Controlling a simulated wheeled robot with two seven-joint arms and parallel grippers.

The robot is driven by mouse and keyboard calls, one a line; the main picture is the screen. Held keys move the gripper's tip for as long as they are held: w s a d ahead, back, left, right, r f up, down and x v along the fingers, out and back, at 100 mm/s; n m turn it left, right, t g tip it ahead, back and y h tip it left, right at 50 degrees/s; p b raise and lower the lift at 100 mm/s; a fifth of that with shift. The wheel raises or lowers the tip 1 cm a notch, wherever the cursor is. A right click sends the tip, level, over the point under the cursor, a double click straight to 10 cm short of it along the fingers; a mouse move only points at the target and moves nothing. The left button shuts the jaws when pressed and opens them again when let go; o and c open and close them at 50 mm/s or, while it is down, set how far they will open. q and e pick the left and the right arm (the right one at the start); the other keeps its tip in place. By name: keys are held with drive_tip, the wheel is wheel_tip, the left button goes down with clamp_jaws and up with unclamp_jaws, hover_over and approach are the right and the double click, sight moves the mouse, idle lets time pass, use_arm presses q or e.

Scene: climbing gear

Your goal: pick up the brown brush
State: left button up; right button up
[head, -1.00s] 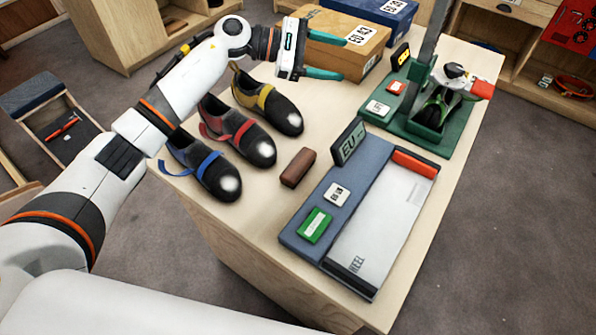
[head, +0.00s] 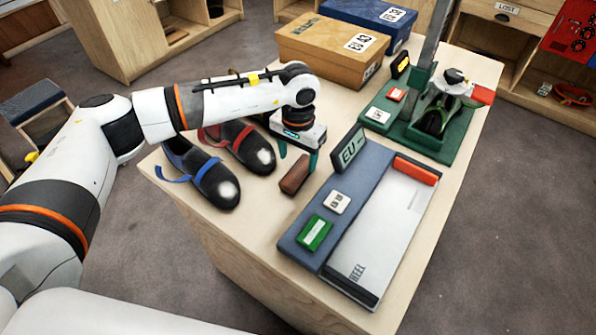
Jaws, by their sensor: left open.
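The brown brush (head: 295,176), a small dark brown block, lies on the wooden table between the shoes and the blue-grey measuring board. My left gripper (head: 298,157) points down over the brush's far end. Its teal fingers are open, one toward each side of the brush, and nothing is held. I cannot tell how high the fingertips are above the table. My right gripper is out of view.
A black shoe with a blue strap (head: 206,180) and one with a red strap (head: 245,148) stand left of the brush. The measuring board (head: 300,248) with its upright EU display (head: 348,149) is close on the right. Boxes (head: 330,50) stand at the back.

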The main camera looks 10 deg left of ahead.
sight(298, 170)
use_arm(q)
wheel_tip(298, 170, down, 5)
drive_tip(key=shift+s+r+p, duration=0.1)
drive_tip(key=shift+p, duration=0.75)
drive_tip(key=shift+f, duration=0.45)
drive_tip(key=shift+c, duration=0.5)
drive_tip(key=c, duration=1.1)
drive_tip(key=shift+o, duration=0.2)
drive_tip(key=shift+r+b, duration=0.95)
drive_tip(key=shift+r, duration=4.15)
